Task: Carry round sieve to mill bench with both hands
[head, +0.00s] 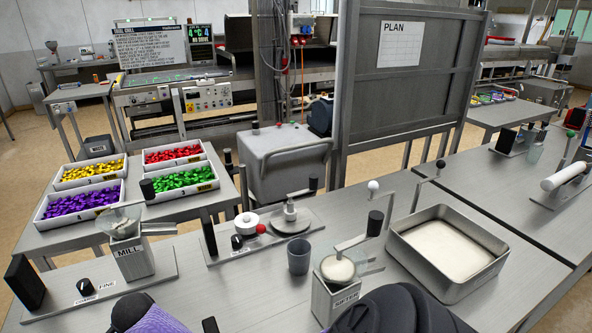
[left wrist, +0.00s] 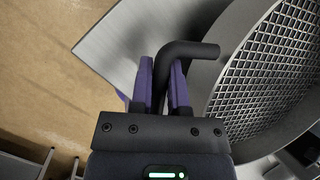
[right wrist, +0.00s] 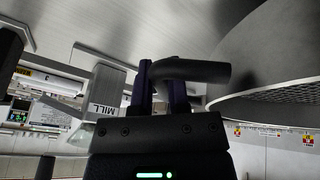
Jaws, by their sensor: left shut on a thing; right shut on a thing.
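The round sieve shows in the left wrist view (left wrist: 268,75) as a grey metal ring with a square wire mesh. It also shows in the right wrist view (right wrist: 270,55), its rim and mesh edge at the right. My left gripper (left wrist: 164,82) is shut on one bent black handle of the sieve. My right gripper (right wrist: 163,88) is shut on another black handle. In the head view the sieve is out of sight, with only dark and purple parts of my arms at the bottom edge. The mill bench (head: 235,290) carries the mill (head: 132,258).
A hand-cranked sifter (head: 338,293), a dark cup (head: 298,257) and a metal tray of pale flour (head: 405,262) stand on the bench. Boxes of coloured pieces (head: 75,222) sit on a table behind. Bare bench shows between mill and sifter.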

